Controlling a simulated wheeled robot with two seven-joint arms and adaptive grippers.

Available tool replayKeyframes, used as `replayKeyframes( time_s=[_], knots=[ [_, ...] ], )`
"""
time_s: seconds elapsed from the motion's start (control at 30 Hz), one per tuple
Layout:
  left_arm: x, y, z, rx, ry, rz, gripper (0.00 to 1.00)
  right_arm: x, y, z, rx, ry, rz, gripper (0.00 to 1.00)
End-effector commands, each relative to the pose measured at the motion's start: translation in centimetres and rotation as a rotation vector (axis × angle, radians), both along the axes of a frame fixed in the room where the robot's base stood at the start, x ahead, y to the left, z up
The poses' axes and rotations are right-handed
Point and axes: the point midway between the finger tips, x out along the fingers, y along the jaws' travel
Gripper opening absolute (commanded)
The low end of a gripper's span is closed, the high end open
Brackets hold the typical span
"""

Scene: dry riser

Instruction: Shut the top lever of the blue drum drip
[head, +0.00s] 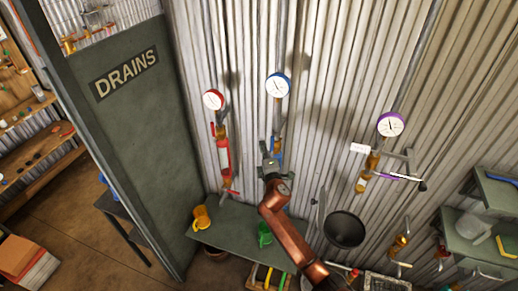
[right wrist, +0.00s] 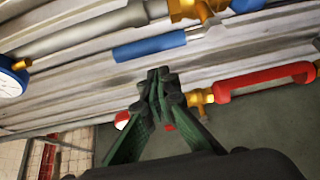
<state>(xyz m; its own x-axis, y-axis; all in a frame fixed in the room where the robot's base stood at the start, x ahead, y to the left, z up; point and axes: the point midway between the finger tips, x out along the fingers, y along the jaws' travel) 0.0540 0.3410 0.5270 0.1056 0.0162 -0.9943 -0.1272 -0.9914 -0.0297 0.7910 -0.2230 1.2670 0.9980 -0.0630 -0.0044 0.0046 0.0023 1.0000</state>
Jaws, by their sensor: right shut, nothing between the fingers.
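The blue-rimmed gauge (head: 278,85) tops the middle pipe on the corrugated wall, and its edge shows in the right wrist view (right wrist: 10,80). The blue-sleeved top lever (right wrist: 150,47) lies roughly in line with the grey pipe (right wrist: 90,33), beside it, near a brass valve (right wrist: 195,8). A blue part of the drip (right wrist: 248,4) shows beyond that valve. My right gripper (head: 269,160) is in front of this pipe and hides much of it. In the wrist view its fingers (right wrist: 158,78) are shut and empty, just beside the lever, with a small apparent gap. My left gripper is out of view.
A red drip (head: 223,155) hangs left, with its red-rimmed gauge (head: 213,99) above. A purple-rimmed gauge (head: 390,124) and its drip are at right. A green shelf (head: 235,225) with yellow (head: 201,217) and green (head: 264,233) jugs is below. A dark pan (head: 344,229) hangs right of my arm.

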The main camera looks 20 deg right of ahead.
Motion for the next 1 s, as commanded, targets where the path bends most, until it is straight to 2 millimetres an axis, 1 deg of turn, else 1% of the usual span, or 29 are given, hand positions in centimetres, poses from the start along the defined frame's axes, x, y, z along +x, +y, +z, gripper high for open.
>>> replayKeyframes(
  time_s=[0.03,0.2,0.57,0.67,0.87,1.0],
  knots=[
    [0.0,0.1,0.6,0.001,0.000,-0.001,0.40,-0.3,-0.5,0.4,0.000,-0.002,0.001,0.00],
    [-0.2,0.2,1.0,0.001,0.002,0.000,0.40,-0.7,-1.5,0.3,0.000,-0.002,0.002,0.00],
    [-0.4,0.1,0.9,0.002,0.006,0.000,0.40,-0.8,-1.6,0.2,0.001,-0.003,0.002,0.00],
    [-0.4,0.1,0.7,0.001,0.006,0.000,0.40,-0.8,-1.6,0.1,0.005,-0.005,0.002,0.00],
    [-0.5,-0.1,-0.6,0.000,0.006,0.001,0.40,-0.9,-1.8,-0.1,0.034,-0.026,0.002,0.00],
    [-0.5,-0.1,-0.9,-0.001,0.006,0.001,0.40,-0.9,-1.9,0.1,0.048,-0.035,0.002,0.00]
  ],
)
